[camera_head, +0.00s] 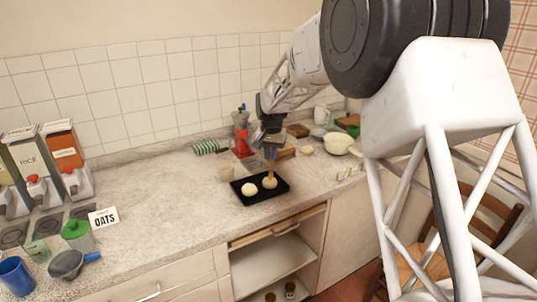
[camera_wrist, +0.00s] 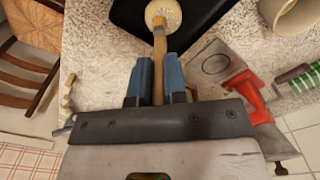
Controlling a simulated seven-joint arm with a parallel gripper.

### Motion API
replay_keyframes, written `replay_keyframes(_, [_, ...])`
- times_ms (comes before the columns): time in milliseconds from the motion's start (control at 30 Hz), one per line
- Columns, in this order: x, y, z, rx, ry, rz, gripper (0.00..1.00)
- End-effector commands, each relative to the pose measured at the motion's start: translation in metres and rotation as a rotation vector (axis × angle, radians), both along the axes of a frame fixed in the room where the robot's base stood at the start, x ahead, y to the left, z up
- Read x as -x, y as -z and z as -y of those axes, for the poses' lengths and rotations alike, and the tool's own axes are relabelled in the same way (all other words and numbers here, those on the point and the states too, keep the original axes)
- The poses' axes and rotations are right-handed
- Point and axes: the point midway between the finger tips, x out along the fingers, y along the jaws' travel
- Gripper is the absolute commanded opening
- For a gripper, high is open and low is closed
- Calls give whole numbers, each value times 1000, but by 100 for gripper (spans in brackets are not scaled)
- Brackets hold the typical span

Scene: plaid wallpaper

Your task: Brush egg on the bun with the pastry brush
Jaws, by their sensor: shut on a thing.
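My gripper (camera_head: 271,146) points down over the black tray (camera_head: 243,199). Its two blue fingers (camera_wrist: 157,80) are shut on the wooden handle of the pastry brush (camera_wrist: 159,52). The brush (camera_head: 270,166) hangs roughly upright. Its lower end meets or overlaps the right-hand bun (camera_head: 270,184), and I cannot tell whether it touches. That round, pale bun (camera_wrist: 163,13) also shows at the top of the wrist view, partly hidden by the brush. A second bun (camera_head: 249,189) sits to its left on the tray. The egg cannot be clearly made out.
A small beige bowl (camera_head: 226,173) stands just behind the tray's left end. A red-based appliance (camera_head: 243,151) and a green-striped thing (camera_head: 206,147) stand farther back. A pale pan (camera_head: 338,145) is at the right.

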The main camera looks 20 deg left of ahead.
Motion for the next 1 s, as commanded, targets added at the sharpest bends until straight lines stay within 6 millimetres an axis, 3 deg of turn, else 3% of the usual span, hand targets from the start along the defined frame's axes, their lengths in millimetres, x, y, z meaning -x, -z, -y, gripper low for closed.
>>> replay_keyframes(567, [0, 0, 4, 0, 0, 0, 0])
replay_keyframes(1000, [0, 1, -9, 0, -1, 0, 0])
